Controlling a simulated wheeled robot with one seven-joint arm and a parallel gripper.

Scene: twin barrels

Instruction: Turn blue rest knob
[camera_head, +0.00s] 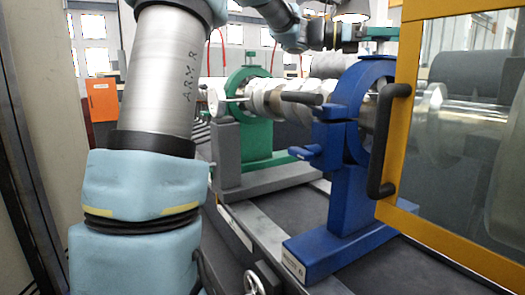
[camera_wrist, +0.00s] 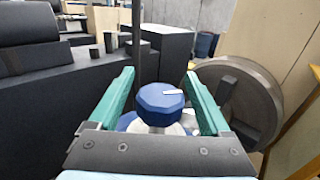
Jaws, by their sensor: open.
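The blue knob (camera_wrist: 158,104), faceted with a white mark on top, shows in the wrist view between the two teal fingers of my gripper (camera_wrist: 159,74). The fingers are open, with a visible gap on each side of the knob. How deep the knob sits between them is hard to tell. In the head view the blue rest (camera_head: 348,190) stands right of centre, its ring partly behind the yellow door frame. My gripper (camera_head: 378,35) is above the ring there, and the knob cannot be made out.
A yellow-framed glass door (camera_head: 411,40) with a black handle (camera_head: 388,140) stands close on the right. A green rest (camera_head: 256,135) holds a pale shaft further back. In the wrist view a large grey disc (camera_wrist: 247,95) lies right of the fingers.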

